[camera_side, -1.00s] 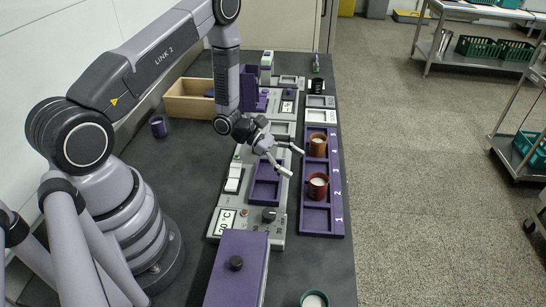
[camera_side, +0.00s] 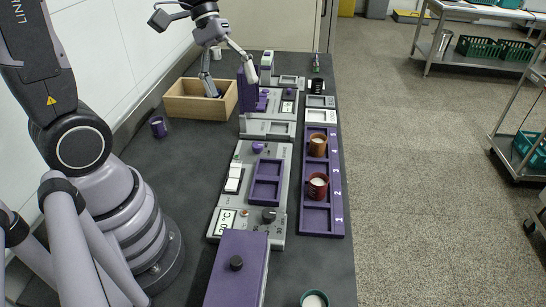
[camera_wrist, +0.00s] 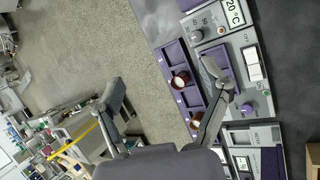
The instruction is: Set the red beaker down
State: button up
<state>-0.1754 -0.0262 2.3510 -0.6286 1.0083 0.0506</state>
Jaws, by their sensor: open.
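The red beaker (camera_side: 317,186) stands upright in the purple rack (camera_side: 317,231), in the compartment by the number 2, with pale contents. It also shows in the wrist view (camera_wrist: 180,80), near the inner side of one finger in the picture but well away from it in space. My gripper (camera_side: 230,89) is open and empty, up at the back left over the wooden box, far from the red beaker. Its spread fingers (camera_wrist: 162,92) also show in the wrist view.
An orange-brown beaker (camera_side: 317,145) stands in the rack by number 4. A wooden box (camera_side: 187,106) is below my gripper. A purple cup (camera_side: 158,127) stands at left. A green-rimmed beaker (camera_side: 314,299) is at the front edge. Instruments with a temperature display (camera_side: 226,220) line the bench.

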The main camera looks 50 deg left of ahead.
jog(key=s+a+r+m+t+y, duration=0.5)
jog(key=s+r+m+y, duration=0.1)
jog(key=s, duration=0.3)
jog(key=shift+s+a+r, duration=0.15)
jog(key=shift+a+r, duration=0.1)
jog(key=shift+r, duration=0.3)
dwell(0.5)
